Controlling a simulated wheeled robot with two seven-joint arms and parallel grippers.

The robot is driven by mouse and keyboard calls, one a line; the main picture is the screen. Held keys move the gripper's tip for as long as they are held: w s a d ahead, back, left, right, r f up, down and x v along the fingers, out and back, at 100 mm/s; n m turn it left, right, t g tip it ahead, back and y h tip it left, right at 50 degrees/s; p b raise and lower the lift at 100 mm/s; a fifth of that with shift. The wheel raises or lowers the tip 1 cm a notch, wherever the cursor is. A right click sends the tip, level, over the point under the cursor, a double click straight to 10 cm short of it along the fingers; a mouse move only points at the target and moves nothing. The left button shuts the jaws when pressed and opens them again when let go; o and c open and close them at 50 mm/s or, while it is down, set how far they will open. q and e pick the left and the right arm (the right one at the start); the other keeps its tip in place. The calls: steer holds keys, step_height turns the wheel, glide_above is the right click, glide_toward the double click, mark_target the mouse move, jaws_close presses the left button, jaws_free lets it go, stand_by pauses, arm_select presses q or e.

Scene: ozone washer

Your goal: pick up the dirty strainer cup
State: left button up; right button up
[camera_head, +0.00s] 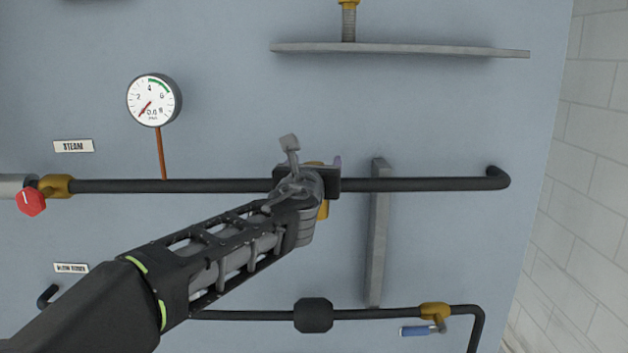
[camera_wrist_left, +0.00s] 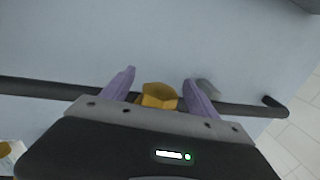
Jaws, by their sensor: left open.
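A brass-yellow hex-shaped part (camera_wrist_left: 158,96), which looks like the strainer cup, sits at the black horizontal pipe. In the left wrist view it lies between the two purple fingers of my open left gripper (camera_wrist_left: 159,80), with no clear grip on it. In the head view my left gripper (camera_head: 312,182) is in front of the strainer body on the steam pipe and hides most of it. Only bits of brass (camera_head: 323,209) show beside the gripper. Whether the fingers touch the cup, and how dirty it is, I cannot tell. My right gripper is not in view.
The black steam pipe (camera_head: 420,184) runs along the grey-blue wall. A pressure gauge (camera_head: 154,100), a red-knobbed valve (camera_head: 31,200), a vertical grey bracket (camera_head: 378,240) and an upper shelf (camera_head: 400,49) are near. A lower pipe carries a blue-handled valve (camera_head: 418,330).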

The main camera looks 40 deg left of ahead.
arm_select(q)
steer(key=shift+x, duration=0.85)
jaws_close()
stand_by(0.5)
